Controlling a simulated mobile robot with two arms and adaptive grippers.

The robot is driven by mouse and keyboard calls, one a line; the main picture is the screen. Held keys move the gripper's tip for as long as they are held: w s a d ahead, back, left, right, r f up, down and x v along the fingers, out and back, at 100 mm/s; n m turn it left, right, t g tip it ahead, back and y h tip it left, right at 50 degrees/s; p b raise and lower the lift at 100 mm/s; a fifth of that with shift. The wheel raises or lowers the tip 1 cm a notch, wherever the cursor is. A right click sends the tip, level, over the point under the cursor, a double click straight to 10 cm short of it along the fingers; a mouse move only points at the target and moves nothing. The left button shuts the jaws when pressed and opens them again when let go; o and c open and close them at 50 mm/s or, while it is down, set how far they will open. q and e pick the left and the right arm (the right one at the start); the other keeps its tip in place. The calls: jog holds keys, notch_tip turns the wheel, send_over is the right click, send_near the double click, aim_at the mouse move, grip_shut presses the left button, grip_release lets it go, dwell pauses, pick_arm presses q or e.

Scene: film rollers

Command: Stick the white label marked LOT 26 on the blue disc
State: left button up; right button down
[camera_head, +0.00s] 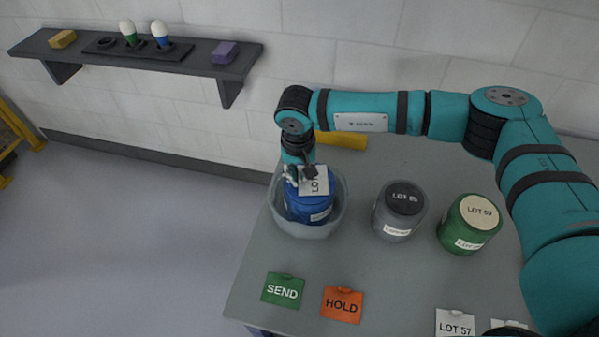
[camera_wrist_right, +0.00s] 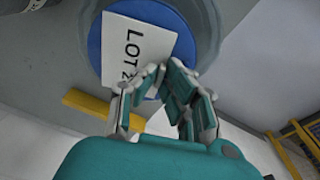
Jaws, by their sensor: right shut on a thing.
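The blue disc (camera_head: 325,176) is the round top of a blue drum (camera_head: 302,208) that stands in a translucent tub. The white label (camera_head: 314,187) lies over the disc and covers part of it. In the right wrist view the label (camera_wrist_right: 140,48) reads "LOT 2", with the rest hidden by the fingers; the blue disc (camera_wrist_right: 178,14) shows behind it. My right gripper (camera_head: 298,176) is shut on the label's edge, and its fingers (camera_wrist_right: 160,85) show in the wrist view. I cannot tell whether the label touches the disc. My left gripper is not in view.
The translucent tub (camera_head: 278,217) stands on the grey table (camera_head: 400,275). A grey drum (camera_head: 397,222) and green drum (camera_head: 457,238) stand to its right. SEND (camera_head: 283,290) and HOLD (camera_head: 342,304) cards and a LOT 57 label (camera_head: 455,325) lie in front. A yellow bar (camera_head: 345,140) lies behind.

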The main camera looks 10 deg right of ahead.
jog(key=shift+a+b, duration=0.15)
jog(key=shift+b, duration=0.25)
dwell(0.4)
jog(key=shift+f+b, duration=0.1)
jog(key=shift+b, duration=0.35)
dwell(1.0)
jog(key=shift+f, duration=0.25)
jog(key=shift+s, duration=0.1)
dwell(0.6)
jog(key=c, duration=1.4)
grip_release()
jog(key=shift+o, duration=0.2)
jog(key=o, duration=0.6)
jog(key=shift+c, duration=0.2)
jog(key=shift+r, duration=0.2)
